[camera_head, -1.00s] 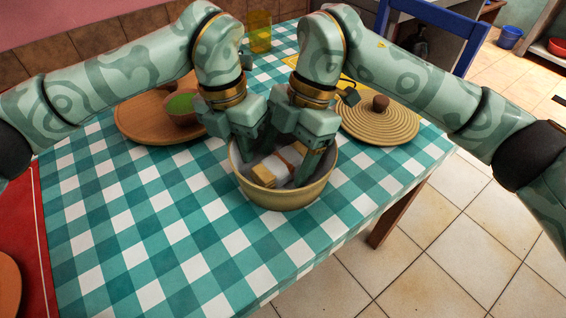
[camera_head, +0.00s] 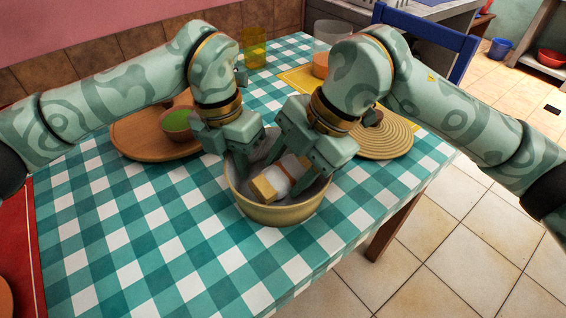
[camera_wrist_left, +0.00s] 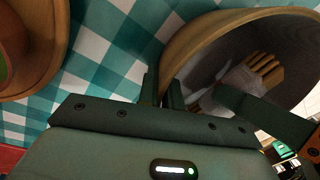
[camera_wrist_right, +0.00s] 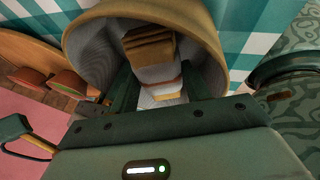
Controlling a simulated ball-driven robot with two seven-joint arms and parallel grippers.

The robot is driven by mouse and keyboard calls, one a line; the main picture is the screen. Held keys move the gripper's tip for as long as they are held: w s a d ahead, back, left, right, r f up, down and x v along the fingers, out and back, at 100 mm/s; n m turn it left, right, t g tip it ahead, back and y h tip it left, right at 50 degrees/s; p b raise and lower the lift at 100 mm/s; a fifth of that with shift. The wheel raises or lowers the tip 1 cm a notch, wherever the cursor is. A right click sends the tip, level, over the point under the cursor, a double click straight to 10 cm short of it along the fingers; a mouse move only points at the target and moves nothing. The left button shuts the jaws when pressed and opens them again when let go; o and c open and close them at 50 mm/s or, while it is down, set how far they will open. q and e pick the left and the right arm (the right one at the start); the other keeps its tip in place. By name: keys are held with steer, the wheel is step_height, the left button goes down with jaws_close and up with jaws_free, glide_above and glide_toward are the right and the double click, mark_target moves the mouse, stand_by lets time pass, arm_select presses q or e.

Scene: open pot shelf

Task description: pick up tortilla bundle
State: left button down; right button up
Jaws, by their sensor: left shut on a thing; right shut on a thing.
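The tortilla bundle (camera_head: 278,178), tan at its ends and wrapped in white with a brown band, lies tilted inside a tan round pot (camera_head: 285,216) on the table. The right wrist view shows the bundle (camera_wrist_right: 152,45) between the two fingers of my right gripper (camera_wrist_right: 160,88), which is shut on it inside the pot. My left gripper (camera_head: 241,166) is at the pot's left side. In the left wrist view its fingers (camera_wrist_left: 164,92) are close together at the pot's rim (camera_wrist_left: 180,52), one on each side, shut on the rim. The bundle's lower part is partly hidden.
A round ridged lid (camera_head: 388,142) lies right of the pot. A wooden board (camera_head: 135,140) with a bowl of green stuff (camera_head: 177,121) is at the left. A yellow glass (camera_head: 255,48) and a clear glass (camera_head: 328,38) stand behind. The checked cloth in front is clear.

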mark_target(293, 176)
steer(key=r, duration=0.5)
steer(key=shift+s+d+r, duration=0.1)
steer(key=shift+s+d, duration=0.2)
steer(key=shift+s, duration=0.1)
steer(key=s+d+r+g+h, duration=0.1)
steer(key=s+d, duration=0.5)
steer(key=s, duration=0.2)
steer(key=s+d+r+g+h, duration=0.1)
steer(key=s+d, duration=0.5)
steer(key=s, duration=0.3)
steer(key=shift+d+m+g, duration=0.2)
steer(key=shift+m+g, duration=0.1)
steer(key=shift+m, duration=0.1)
arm_select(q)
steer(key=c, duration=0.7)
jaws_free()
arm_select(e)
steer(key=shift+r, duration=0.1)
